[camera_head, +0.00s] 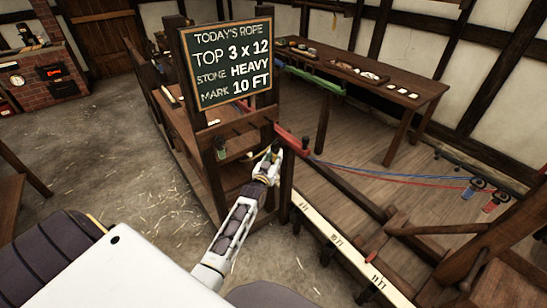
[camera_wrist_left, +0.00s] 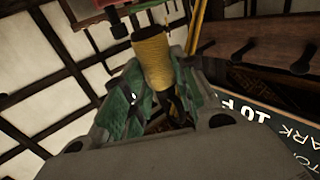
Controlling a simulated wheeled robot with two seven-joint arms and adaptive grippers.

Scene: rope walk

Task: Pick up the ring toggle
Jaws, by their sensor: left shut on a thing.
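My left gripper (camera_head: 273,152) reaches in at the wooden rack below the chalkboard. It is shut on a small yellow-wound piece, which I take to be the ring toggle; it shows large in the left wrist view (camera_wrist_left: 152,57). There it stands up between the two green-padded fingers of my left gripper (camera_wrist_left: 158,100), with a dark end above the yellow winding. Its lower part is hidden between the fingers. No ring can be made out. In the head view the held piece is small and mostly covered by the fingers. My right gripper is not in view.
A chalkboard (camera_head: 231,58) stands above the rack (camera_head: 205,165). Red and blue strands (camera_head: 400,175) run to the right, above a white marked rail (camera_head: 335,242). A long table (camera_head: 425,90) stands behind. Open floor lies left.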

